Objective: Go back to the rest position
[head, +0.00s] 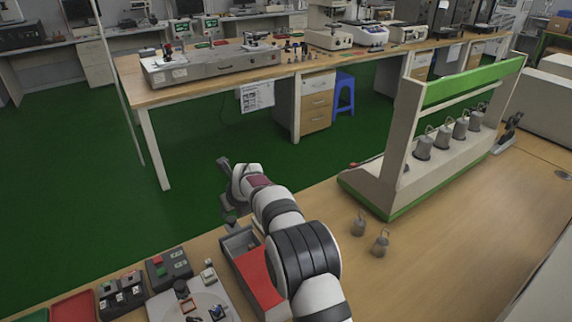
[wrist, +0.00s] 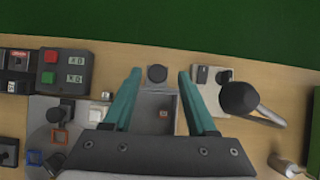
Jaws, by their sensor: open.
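My gripper (head: 228,192) is at the end of my arm, over the near bench's far edge in the head view, seen against the green floor. In the wrist view its two teal fingers (wrist: 158,82) are spread wide with nothing held between them. Below and between the fingers lies a grey open box (wrist: 152,104) with a small red-marked item (wrist: 163,114) inside. A round black knob (wrist: 156,73) shows at the box's far end. The height of the fingers above the box is hard to tell.
A button box (head: 168,266) and a grey plate device (head: 190,302) stand left of my arm. Two metal weights (head: 359,224) (head: 380,243) stand to the right. A green-topped rack (head: 472,80) holds several more weights. A black-ball lever (wrist: 238,98) is right of the fingers.

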